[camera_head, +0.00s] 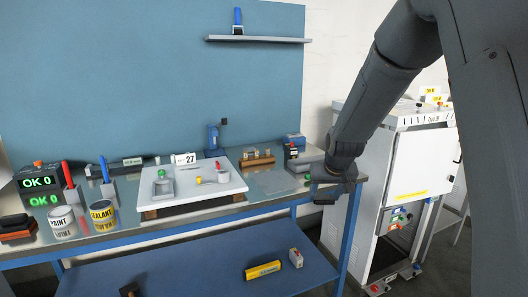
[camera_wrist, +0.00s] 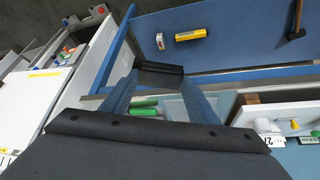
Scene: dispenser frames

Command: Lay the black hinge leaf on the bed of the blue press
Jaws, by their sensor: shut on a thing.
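A black flat piece, which looks like the hinge leaf (camera_wrist: 160,72), spans between the two fingertips of my gripper (camera_wrist: 158,82) in the wrist view. In the head view my gripper (camera_head: 332,188) is at the table's right end, and the leaf is hard to tell apart from the dark fingers. The blue press (camera_head: 214,138) appears to be the small upright blue device with a dark handle at the back of the table, behind the white board. It is well left of my gripper. Its bed is too small to make out.
The white board (camera_head: 185,195) carries a grey part, a red-tipped item and a white cup. A wooden block (camera_head: 257,160) and a grey blue-topped box (camera_head: 296,140) stand between press and gripper. Paint cans (camera_head: 62,222) are at left. A white cabinet (camera_head: 415,165) stands right.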

